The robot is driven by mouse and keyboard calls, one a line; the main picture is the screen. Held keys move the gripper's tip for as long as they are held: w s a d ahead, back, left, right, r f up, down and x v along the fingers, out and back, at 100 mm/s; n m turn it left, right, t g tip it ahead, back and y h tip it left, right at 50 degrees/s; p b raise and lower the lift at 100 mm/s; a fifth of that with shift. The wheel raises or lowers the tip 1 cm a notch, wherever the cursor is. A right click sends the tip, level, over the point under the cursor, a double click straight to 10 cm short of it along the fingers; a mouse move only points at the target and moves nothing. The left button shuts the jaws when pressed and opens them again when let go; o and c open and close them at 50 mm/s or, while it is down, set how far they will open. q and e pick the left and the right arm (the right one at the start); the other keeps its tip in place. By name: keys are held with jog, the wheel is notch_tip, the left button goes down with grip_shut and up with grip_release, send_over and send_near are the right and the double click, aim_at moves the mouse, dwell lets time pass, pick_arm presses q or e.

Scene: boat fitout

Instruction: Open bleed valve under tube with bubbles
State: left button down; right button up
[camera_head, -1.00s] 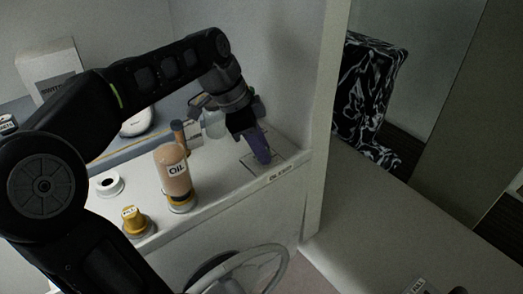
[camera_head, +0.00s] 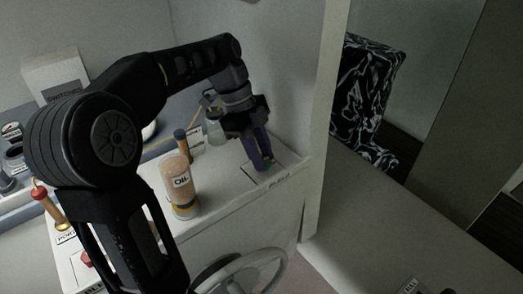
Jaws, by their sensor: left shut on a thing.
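My left gripper (camera_head: 260,157) is at the right end of the white counter, its purple fingers pointing down to a marked square patch. It is shut on a small green thing (camera_head: 271,161), of which only a bit shows at the fingertips. I cannot tell whether this is a bleed valve, and no tube with bubbles can be made out. My right gripper is not in view.
A steering wheel (camera_head: 245,272) is below the front edge. A wall edge (camera_head: 322,130) rises close on the right.

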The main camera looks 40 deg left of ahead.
pick_arm(q)
jog(key=c, duration=1.1)
grip_release()
